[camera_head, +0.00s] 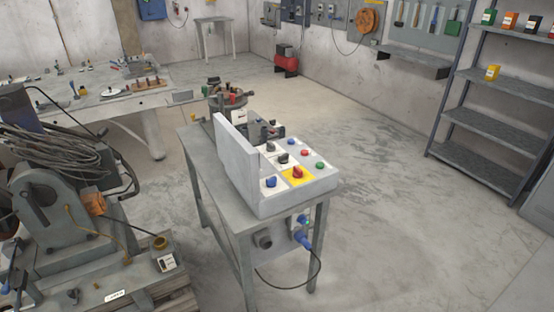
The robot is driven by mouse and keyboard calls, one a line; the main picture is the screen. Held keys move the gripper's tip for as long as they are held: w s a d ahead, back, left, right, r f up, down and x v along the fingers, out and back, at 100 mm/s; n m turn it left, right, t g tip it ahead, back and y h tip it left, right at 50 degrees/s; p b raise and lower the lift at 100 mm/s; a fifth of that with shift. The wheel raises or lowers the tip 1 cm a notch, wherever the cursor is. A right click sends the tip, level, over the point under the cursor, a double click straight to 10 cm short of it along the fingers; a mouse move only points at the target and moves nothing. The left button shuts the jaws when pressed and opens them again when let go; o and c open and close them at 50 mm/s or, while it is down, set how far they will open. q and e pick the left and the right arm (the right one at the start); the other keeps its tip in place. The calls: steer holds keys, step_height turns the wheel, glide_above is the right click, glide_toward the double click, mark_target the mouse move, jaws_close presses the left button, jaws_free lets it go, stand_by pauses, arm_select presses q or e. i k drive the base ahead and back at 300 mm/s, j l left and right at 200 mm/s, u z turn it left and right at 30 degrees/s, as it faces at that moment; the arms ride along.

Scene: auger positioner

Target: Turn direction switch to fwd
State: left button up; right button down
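A grey control box (265,208) sits on a small metal table, with its upright panel on the left and a sloped face of controls. On the face are a blue knob (271,182), a red knob (298,172) on a yellow plate, and black switches (283,158) behind them. A red button (304,154) and a green button (320,166) are to the right. The labels are too small to read, so I cannot tell which control is the direction switch or its position. Neither of my grippers is in view.
The metal table (233,240) has a blue plug and a looping black cable (318,270) at its front end. A machine with coiled cables (60,155) stands at the left. A workbench (105,103) is behind it, and shelves (490,120) stand at the right. Open floor lies between table and shelves.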

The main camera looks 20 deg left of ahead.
mark_target(283, 158)
steer(key=i, duration=0.45)
steer(key=i+l, duration=0.25)
steer(key=l, duration=0.15)
steer(key=i+l+u, duration=0.1)
steer(key=l, duration=0.3)
steer(key=i, duration=0.1)
